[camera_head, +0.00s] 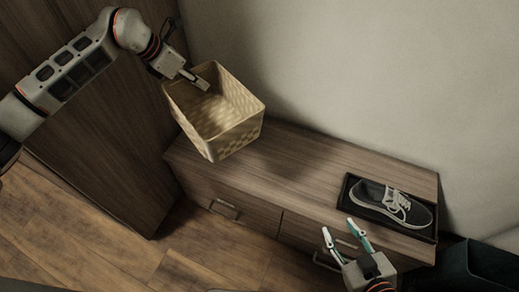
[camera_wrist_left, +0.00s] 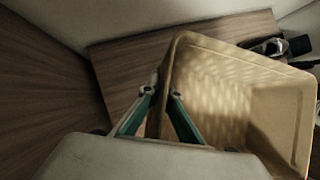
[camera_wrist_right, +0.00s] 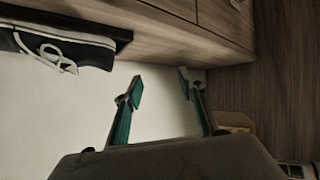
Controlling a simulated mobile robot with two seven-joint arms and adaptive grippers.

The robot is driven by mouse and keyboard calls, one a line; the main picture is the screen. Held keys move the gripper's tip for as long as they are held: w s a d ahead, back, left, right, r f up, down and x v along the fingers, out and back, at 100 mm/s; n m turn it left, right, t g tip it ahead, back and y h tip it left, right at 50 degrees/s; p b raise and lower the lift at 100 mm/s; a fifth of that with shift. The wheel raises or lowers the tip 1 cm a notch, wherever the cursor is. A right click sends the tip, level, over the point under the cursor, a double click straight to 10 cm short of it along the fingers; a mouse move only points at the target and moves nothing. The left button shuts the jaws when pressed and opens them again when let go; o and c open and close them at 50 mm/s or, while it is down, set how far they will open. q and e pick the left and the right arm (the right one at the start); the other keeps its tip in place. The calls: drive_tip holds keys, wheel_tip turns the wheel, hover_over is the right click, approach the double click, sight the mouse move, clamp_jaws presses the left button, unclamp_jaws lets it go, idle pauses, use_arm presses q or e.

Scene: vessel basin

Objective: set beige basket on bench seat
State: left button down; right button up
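The beige woven basket (camera_head: 240,140) hangs in the head view over the left end of the bench seat (camera_head: 310,172), seemingly above the wood, with a shadow to its right. It is open at the top, looks empty and is slightly tilted.
A dark shoe (camera_head: 394,202) lies in a black tray (camera_head: 345,192) on the bench's right end. Drawers with handles (camera_head: 224,208) form the bench front. A tall wooden panel (camera_head: 100,150) stands left, a dark bin (camera_head: 490,265) at lower right. The seat's middle is clear.

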wheel_tip(320, 180, down, 4)
drive_tip(key=s+b, duration=0.2)
drive_tip(key=b, duration=0.1)
use_arm(q)
drive_tip(key=w+f+n+b, duration=0.1)
drive_tip(key=f+n+b, duration=0.1)
drive_tip(key=f, duration=0.6)
drive_tip(key=w+a+f+n+t+y+b, duration=0.1)
drive_tip(key=w+f+b, duration=0.1)
drive_tip(key=f, duration=0.6)
drive_tip(key=w+f+n+y+b, duration=0.1)
drive_tip(key=f+n+b, duration=0.1)
drive_tip(key=f, duration=0.6)
drive_tip(key=shift+w+a+f+n+t, duration=0.2)
drive_tip(key=shift+a+f+n+t, duration=0.1)
drive_tip(key=shift+a+t, duration=0.1)
drive_tip(key=shift+f+b, duration=0.3)
drive_tip(key=shift+f, duration=0.35)
drive_tip(key=shift+w, duration=0.15)
use_arm(e)
drive_tip(key=w+a+r+m+y, duration=0.1)
drive_tip(key=w+a+r, duration=0.1)
drive_tip(key=a, duration=0.4)
drive_tip(key=shift+w+r+m+t+y, duration=0.4)
drive_tip(key=shift+r, duration=0.4)
